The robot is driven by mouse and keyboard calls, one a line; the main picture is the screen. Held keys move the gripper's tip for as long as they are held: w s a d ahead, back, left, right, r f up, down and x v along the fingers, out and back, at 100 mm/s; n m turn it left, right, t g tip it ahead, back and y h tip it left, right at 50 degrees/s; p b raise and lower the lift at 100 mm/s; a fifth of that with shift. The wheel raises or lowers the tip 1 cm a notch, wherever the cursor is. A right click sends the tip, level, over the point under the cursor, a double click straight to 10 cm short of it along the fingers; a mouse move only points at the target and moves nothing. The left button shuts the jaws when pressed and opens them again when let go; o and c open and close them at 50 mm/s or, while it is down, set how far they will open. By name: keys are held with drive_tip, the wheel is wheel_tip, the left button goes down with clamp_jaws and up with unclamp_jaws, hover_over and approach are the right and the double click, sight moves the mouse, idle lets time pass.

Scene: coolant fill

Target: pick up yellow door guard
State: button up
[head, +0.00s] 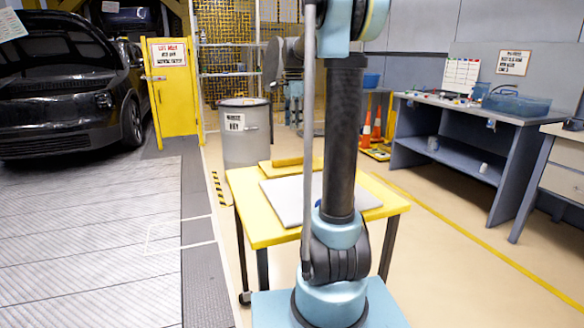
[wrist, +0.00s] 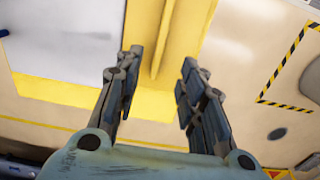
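The yellow door guard (head: 292,161) lies at the far end of a yellow-topped cart (head: 246,208) in the head view. It looks like a long angled piece with a raised ridge. The wrist view also shows the yellow guard (wrist: 178,45), running away from me between the fingers' line. My gripper (wrist: 157,75) is open, its two dark fingers wide apart and nothing between them. It appears to be above the guard; I cannot tell the exact height. In the head view my arm hides part of the cart and possibly the guard's right end.
A flat grey-white panel (head: 284,202) lies on the cart in front of the guard. A grey bin (head: 245,150) stands behind the cart at left. A black car (head: 60,90) is at far left. Workbenches (head: 470,125) stand at right, with open floor between.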

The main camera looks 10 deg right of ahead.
hover_over(293, 164)
drive_tip(key=f, duration=1)
drive_tip(key=shift+w+f, duration=0.25)
drive_tip(key=shift+f, duration=0.1)
drive_tip(key=shift+w+f, duration=0.15)
drive_tip(key=shift+f, duration=1.2)
drive_tip(key=shift+w+f, duration=0.1)
drive_tip(key=shift+f, duration=1.2)
clamp_jaws()
